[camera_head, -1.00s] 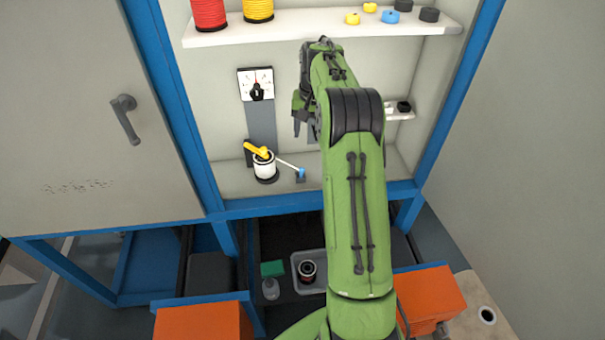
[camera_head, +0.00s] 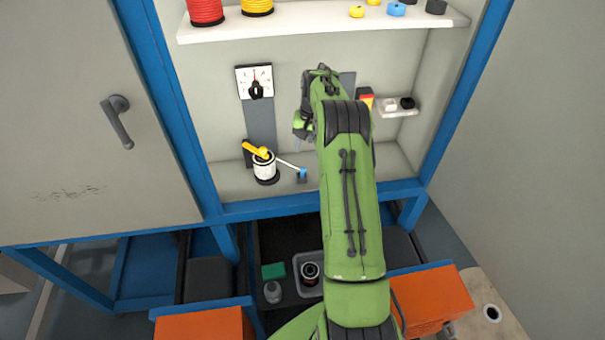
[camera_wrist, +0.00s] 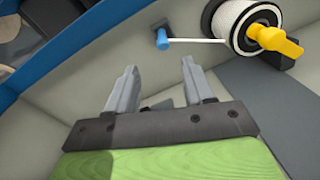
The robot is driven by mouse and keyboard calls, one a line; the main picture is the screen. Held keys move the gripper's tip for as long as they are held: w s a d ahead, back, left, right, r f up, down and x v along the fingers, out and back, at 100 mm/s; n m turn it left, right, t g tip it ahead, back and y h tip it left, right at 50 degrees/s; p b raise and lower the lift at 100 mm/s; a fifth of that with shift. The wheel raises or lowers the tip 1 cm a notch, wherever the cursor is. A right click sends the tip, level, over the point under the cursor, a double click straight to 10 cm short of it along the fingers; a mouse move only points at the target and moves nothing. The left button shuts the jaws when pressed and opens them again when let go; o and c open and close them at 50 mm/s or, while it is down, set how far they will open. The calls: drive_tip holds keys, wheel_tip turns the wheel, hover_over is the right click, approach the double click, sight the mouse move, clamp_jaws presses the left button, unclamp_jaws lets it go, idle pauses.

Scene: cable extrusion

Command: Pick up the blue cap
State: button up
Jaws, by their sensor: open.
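A small blue cylindrical piece (camera_head: 303,174) sits at the end of a white cable that runs from a white spool (camera_head: 265,168) on the cabinet's lower ledge. The same blue piece (camera_wrist: 162,39) shows in the wrist view, beyond my fingertips, with the white spool (camera_wrist: 238,22) to its right. A separate round blue cap (camera_head: 396,9) lies on the upper shelf between yellow and black caps. My gripper (camera_wrist: 160,66) is open, with nothing between its two grey fingers. In the head view my gripper (camera_head: 301,133) is above the ledge, partly hidden by my arm.
The white upper shelf (camera_head: 320,27) also holds red and yellow spools. A dial (camera_head: 255,82) is on the back wall. A yellow handle (camera_head: 257,150) is on the white spool. A small side shelf (camera_head: 398,111) is at right. Blue frame posts border the bay.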

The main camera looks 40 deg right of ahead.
sight(303, 168)
drive_tip(key=f, duration=0.6)
drive_tip(key=w+f+b, duration=0.1)
drive_tip(key=f, duration=0.2)
drive_tip(key=shift+w+a+f, duration=0.1)
drive_tip(key=shift+a, duration=0.3)
clamp_jaws()
wheel_tip(303, 168, up, 13)
drive_tip(key=p, duration=0.5)
